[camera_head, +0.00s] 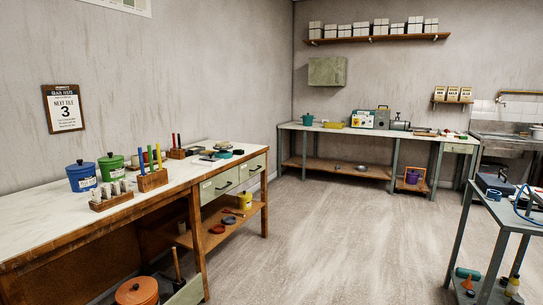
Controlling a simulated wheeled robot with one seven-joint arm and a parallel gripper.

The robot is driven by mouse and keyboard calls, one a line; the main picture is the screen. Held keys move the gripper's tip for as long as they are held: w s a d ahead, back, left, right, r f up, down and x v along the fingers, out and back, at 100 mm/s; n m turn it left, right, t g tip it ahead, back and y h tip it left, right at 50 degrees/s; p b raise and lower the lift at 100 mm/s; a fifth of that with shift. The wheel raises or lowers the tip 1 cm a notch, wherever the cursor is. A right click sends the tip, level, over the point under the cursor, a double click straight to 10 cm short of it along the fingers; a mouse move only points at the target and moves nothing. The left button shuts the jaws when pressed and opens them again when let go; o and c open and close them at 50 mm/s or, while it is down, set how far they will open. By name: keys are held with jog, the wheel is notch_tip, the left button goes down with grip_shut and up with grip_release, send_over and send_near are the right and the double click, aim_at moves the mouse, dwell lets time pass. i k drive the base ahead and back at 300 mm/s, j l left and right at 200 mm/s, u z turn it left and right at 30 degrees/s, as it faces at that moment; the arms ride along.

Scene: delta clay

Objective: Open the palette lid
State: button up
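I cannot tell for sure which object is the palette. A dark blue, flat box (494,184), seen small, rests on the cart at the right edge and looks closed. Some flat dark and pale items (208,157) lie at the far end of the left workbench, beside a round teal piece (223,154); they are too small to make out. My gripper is not in view.
The left workbench (50,222) holds a blue pot (81,176), a green pot (111,167) and wooden tool racks. A back bench (350,130) stands against the far wall. A metal cart (512,217) is at right. The floor (330,240) between is clear.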

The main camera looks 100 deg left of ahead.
aim_at(209, 158)
jog(key=u, duration=3.3)
jog(key=i+l+u, duration=0.5)
jog(key=i+l, duration=2.55)
jog(key=l, duration=0.15)
